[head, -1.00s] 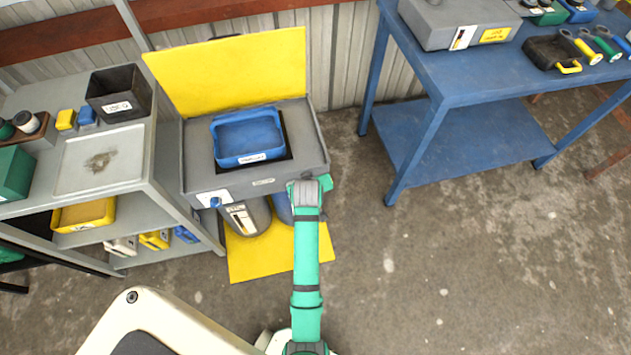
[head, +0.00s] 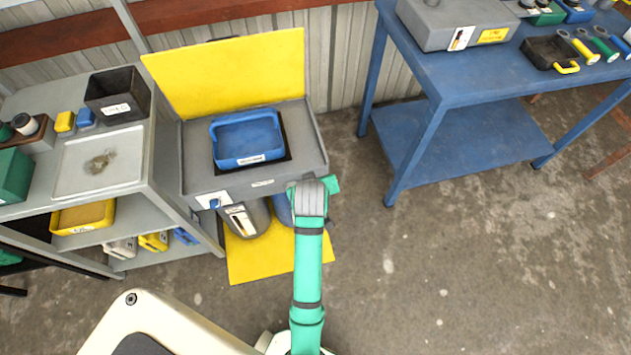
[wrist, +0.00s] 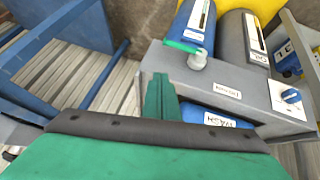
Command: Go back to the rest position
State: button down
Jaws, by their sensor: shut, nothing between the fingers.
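My gripper (wrist: 160,98) shows in the wrist view as green fingers pressed together, shut and empty, beyond a dark band and a broad green body. In that view it overlaps the grey wash station near its front edge; I cannot tell the height between them. In the head view my green arm rises in front of the station, and most of the gripper is hidden behind its grey joint. The grey station (head: 195,160) has a yellow back panel (head: 230,75) and holds a blue basin (head: 248,160). The basin's label shows in the wrist view (wrist: 212,118).
A grey shelf (head: 140,175) with a white tray (head: 120,180) and a black bin (head: 118,95) stands left. A blue table (head: 480,85) with tools stands right. Grey and blue containers sit under the station on a yellow mat (head: 250,265). Floor at right is clear.

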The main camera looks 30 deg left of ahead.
jog(key=shift+f, duration=0.1)
jog(key=s+d+f+m+t, duration=0.2)
jog(key=s+d+m, duration=0.1)
jog(key=s+d, duration=0.35)
jog(key=s+d+f+m+t, duration=0.2)
jog(key=s+d, duration=0.4)
jog(key=s, duration=0.1)
jog(key=s+d+r+m+t+h, duration=0.1)
jog(key=s+d+r+m+t, duration=0.1)
jog(key=s+d+r, duration=0.2)
jog(key=s+d+r+m+t+h, duration=0.1)
jog(key=s+d+r+m+t, duration=0.1)
jog(key=s+d+r, duration=0.3)
jog(key=s+r, duration=0.4)
jog(key=s, duration=0.2)
jog(key=shift+s+r+t+h, duration=0.25)
jog(key=shift+s+t+h, duration=0.1)
jog(key=shift+t+h, duration=0.05)
jog(key=shift+w, duration=0.1)
